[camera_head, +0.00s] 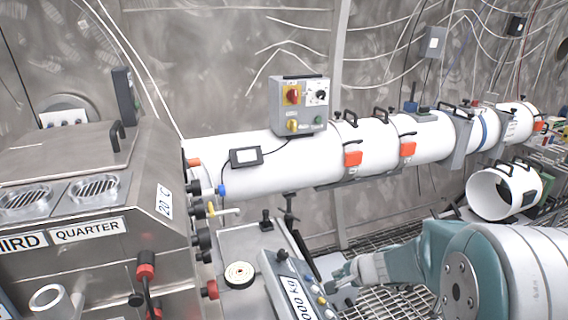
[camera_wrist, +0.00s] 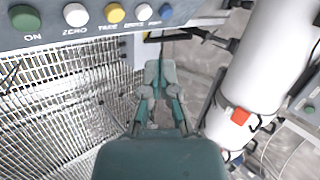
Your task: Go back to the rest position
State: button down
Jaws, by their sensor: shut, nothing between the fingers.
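My gripper (camera_head: 342,274) is shut and empty at the lower middle of the head view, just right of the scale's button panel (camera_head: 290,285). My teal and grey arm (camera_head: 430,258) reaches in from the lower right. In the wrist view the shut fingers of my gripper (camera_wrist: 159,78) point up the picture, below the button panel (camera_wrist: 100,22). Whether the fingertips touch the panel cannot be told.
A long white pipe (camera_head: 250,163) with a grey control box (camera_head: 300,105) runs behind. A steel machine (camera_head: 105,175) stands at left, beside a round disc (camera_head: 239,275). A loose white cylinder (camera_head: 490,195) is at right. Metal grating (camera_wrist: 60,110) lies below.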

jog(key=s+a+r+n+g, duration=0.1)
jog(key=s+a+r+n, duration=0.15)
jog(key=s+r, duration=0.3)
jog(key=s+a+r+n, duration=0.2)
jog(key=s+r+n, duration=0.2)
jog(key=s, duration=0.2)
jog(key=s+d+r+n+h, duration=0.2)
jog(key=s, duration=0.5)
jog(key=s+d+r+n+h, duration=0.2)
jog(key=s+n, duration=0.1)
jog(key=s, duration=0.5)
jog(key=shift+r+h, duration=0.2)
jog(key=shift+h, duration=0.1)
